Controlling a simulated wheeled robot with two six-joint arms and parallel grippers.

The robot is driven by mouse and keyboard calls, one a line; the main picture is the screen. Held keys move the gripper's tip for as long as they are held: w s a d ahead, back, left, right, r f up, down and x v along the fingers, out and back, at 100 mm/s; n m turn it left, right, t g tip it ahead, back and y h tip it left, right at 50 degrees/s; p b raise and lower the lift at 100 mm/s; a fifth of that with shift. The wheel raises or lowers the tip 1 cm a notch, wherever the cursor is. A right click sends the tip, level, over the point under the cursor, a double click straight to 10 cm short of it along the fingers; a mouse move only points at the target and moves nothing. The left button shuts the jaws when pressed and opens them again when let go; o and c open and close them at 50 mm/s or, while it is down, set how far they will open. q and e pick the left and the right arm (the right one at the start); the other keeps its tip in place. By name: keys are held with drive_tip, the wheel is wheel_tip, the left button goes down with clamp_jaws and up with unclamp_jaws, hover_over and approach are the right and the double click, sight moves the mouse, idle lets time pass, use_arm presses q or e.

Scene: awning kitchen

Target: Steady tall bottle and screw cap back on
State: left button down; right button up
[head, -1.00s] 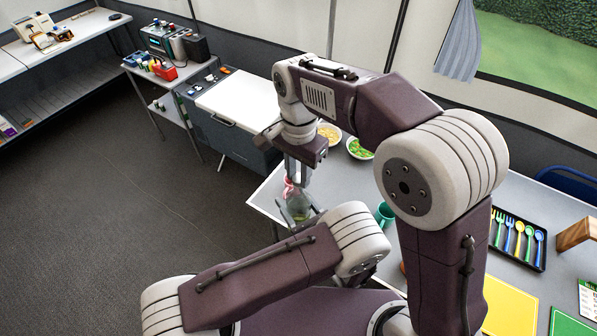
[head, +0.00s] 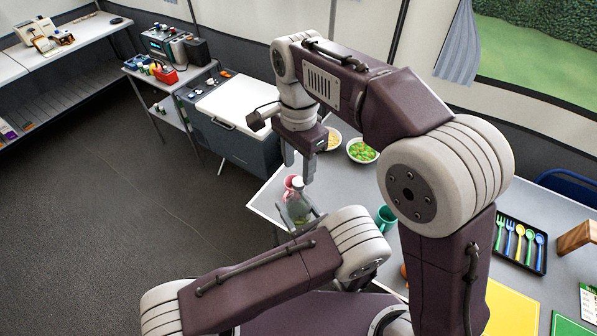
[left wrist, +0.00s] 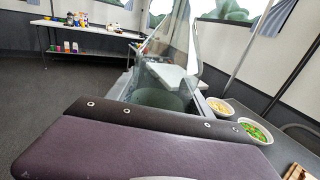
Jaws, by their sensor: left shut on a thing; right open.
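The tall clear bottle (head: 299,209), greenish low down, stands upright near the table's left end. A pale top (head: 297,183) shows at its neck; I cannot tell how well the cap is seated. My left gripper (head: 302,220) is shut around the bottle's body. In the left wrist view the clear bottle (left wrist: 168,52) fills the space between the fingers; its neck is cut off above. My right gripper (head: 299,163) is open and empty just above the bottle, fingers pointing down, apart from the top.
A pink thing (head: 289,184) is right behind the bottle. A teal mug (head: 386,216) stands to the right. Two food bowls (head: 361,151) sit further back on the table (head: 262,200). A cutlery tray (head: 520,243) lies at right. A white-lidded cooler (head: 240,105) stands beyond.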

drive_tip(key=shift+r, duration=0.15)
drive_tip(key=shift+c, duration=0.3)
drive_tip(key=n, duration=0.5)
drive_tip(key=shift+s+d+r+n, duration=0.1)
drive_tip(key=shift+s+d+n, duration=0.1)
drive_tip(key=shift+n, duration=0.2)
drive_tip(key=n, duration=0.3)
drive_tip(key=r+n, duration=0.1)
drive_tip(key=n, duration=0.2)
drive_tip(key=shift+n, duration=0.3)
drive_tip(key=n, duration=0.2)
drive_tip(key=shift+r+n, duration=0.2)
drive_tip(key=shift+n, duration=0.2)
drive_tip(key=n, duration=0.2)
drive_tip(key=r+n, duration=0.1)
drive_tip(key=n, duration=0.1)
drive_tip(key=shift+r+n, duration=0.15)
drive_tip(key=shift+n, duration=0.65)
drive_tip(key=shift+w+a+r+n, duration=0.2)
drive_tip(key=shift+r+n, duration=0.1)
